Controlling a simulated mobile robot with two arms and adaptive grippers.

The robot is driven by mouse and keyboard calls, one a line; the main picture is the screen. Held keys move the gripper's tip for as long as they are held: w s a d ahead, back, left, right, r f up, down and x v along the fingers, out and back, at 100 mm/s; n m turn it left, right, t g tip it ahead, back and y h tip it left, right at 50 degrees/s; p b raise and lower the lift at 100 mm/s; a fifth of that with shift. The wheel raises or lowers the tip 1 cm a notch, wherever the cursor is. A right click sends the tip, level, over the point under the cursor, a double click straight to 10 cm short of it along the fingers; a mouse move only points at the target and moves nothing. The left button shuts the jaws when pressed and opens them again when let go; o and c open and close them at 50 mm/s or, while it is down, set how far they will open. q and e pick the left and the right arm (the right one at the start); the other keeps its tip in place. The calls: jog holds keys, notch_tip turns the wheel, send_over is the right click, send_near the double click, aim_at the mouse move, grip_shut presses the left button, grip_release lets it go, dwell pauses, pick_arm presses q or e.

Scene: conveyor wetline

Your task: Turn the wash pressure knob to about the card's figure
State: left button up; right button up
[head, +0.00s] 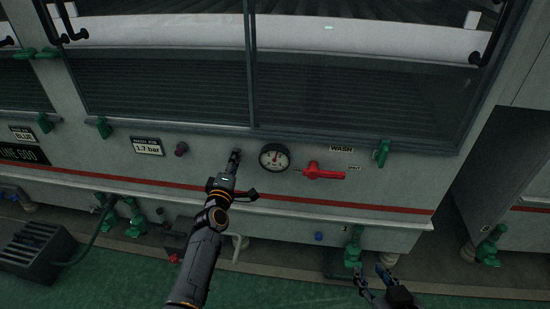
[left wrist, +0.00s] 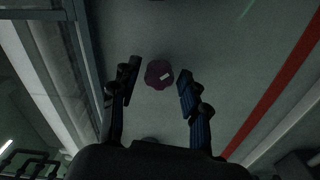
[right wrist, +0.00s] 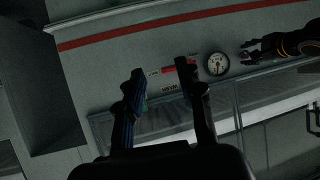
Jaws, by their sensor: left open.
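The wash pressure knob (head: 181,149), small and dark maroon, sits on the grey front panel. The card (head: 147,146) left of it reads 1.7 bar. A round pressure gauge (head: 274,157) is to the right; its reading is too small to tell.
A red valve handle (head: 322,172) is right of the gauge, under the WASH label (head: 341,149). Green latches (head: 382,152) line the window's lower edge. Green valves (head: 137,222) and a dark crate (head: 35,246) are below. The panel around the knob is clear.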

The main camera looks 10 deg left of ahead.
pick_arm(q)
jog(key=shift+s, duration=0.1)
jog(key=s+p, duration=0.3)
jog(key=s, duration=0.2)
jog(key=shift+s+a, duration=0.15)
jog(key=shift+s, duration=0.25)
pick_arm(e)
jog(key=s+d+f+g+h, duration=0.1)
jog(key=s+d+f+g, duration=0.1)
jog(key=s, duration=0.4)
jog(key=s+d+f+g+h, duration=0.1)
jog(key=s+d+f+g, duration=0.1)
jog(key=s+f+g, duration=0.3)
jog(key=shift+s+d+g, duration=0.2)
jog(key=shift+s+g, duration=0.3)
jog(key=shift+s, duration=0.35)
